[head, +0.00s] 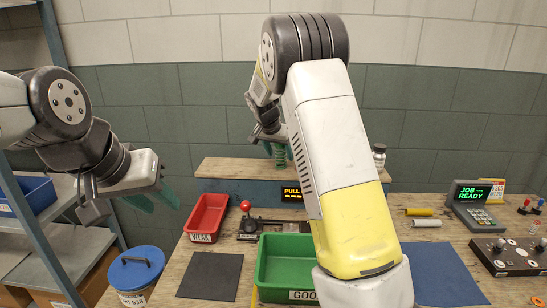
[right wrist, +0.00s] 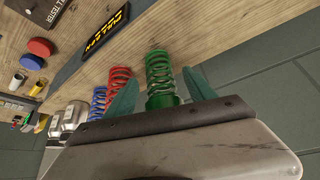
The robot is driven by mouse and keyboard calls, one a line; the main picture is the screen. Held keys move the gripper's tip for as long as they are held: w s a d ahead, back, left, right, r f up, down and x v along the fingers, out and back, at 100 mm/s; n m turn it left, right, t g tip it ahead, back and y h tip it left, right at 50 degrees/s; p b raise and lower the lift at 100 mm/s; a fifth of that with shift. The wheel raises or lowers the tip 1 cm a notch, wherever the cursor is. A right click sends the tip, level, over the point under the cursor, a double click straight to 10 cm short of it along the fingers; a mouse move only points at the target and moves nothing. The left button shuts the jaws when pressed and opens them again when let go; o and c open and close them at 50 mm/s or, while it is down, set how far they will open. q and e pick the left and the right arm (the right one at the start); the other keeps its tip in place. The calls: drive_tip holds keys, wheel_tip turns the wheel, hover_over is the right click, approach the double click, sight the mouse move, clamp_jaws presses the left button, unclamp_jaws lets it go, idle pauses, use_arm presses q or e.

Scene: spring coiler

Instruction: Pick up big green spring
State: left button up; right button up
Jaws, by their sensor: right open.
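The big green spring (right wrist: 160,72) stands upright on the wooden shelf in the right wrist view. It also shows in the head view (head: 280,153), just below my right gripper. My right gripper (right wrist: 161,80) is open, with one teal finger on each side of the green spring and visible gaps between. The spring's lower part is hidden by the gripper body. My left gripper (head: 154,199) is open and empty at the left, above the blue-lidded bin, far from the spring.
A red spring (right wrist: 118,86) and a smaller blue spring (right wrist: 98,102) stand beside the green one. A "PULL" display (head: 292,194) is on the shelf front. A red tray (head: 207,216), a green tray (head: 270,270) and a red-knobbed lever (head: 246,207) are on the bench.

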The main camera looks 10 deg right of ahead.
drive_tip(key=x, duration=0.3)
drive_tip(key=shift+r, duration=0.1)
drive_tip(key=shift+c, duration=0.3)
clamp_jaws()
drive_tip(key=shift+r, duration=0.15)
